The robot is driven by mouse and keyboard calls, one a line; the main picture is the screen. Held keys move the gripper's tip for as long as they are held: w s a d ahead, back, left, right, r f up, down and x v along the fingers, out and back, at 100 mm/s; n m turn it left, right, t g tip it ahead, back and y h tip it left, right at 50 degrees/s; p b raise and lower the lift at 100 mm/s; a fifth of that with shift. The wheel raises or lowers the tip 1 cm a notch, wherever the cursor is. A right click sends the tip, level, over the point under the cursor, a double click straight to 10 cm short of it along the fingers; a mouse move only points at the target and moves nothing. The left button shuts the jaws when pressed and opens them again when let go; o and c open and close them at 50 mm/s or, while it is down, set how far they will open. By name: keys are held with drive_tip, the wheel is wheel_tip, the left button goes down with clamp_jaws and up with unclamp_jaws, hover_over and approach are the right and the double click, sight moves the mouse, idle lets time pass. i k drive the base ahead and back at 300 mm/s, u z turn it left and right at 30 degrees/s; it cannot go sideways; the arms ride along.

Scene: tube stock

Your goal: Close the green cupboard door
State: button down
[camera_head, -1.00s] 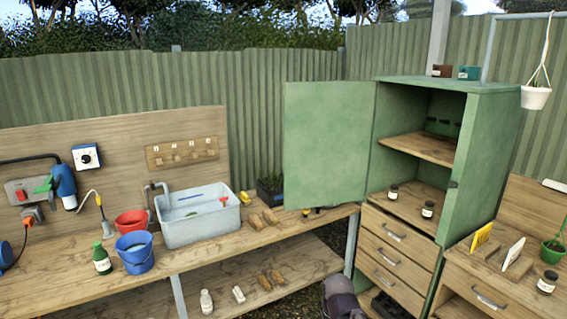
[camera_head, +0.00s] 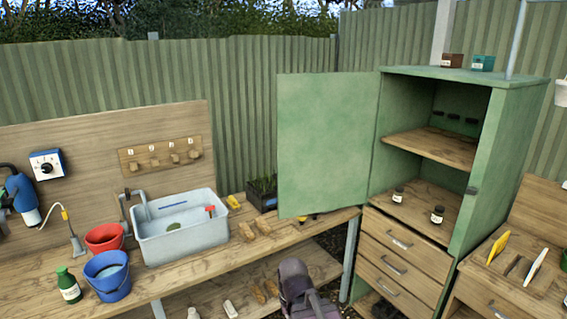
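The green cupboard (camera_head: 505,165) stands on the right, its upper part open to the front. Its green door (camera_head: 328,145) is swung wide open to the left and sticks out over the end of the wooden bench. A dark rounded part, seemingly of my arm, shows at the bottom, below the door and in front of the bench. No gripper fingers can be made out.
The bench (camera_head: 215,270) on the left holds a grey sink (camera_head: 180,240), red bucket (camera_head: 104,238), blue bucket (camera_head: 108,275) and green bottle (camera_head: 68,285). Closed drawers (camera_head: 400,243) are below the cupboard's open part. Another bench (camera_head: 505,298) stands at right.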

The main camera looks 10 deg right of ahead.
sight(325, 122)
drive_tip(key=z, duration=0.45)
drive_tip(key=i, duration=1.05)
drive_tip(key=z, duration=0.55)
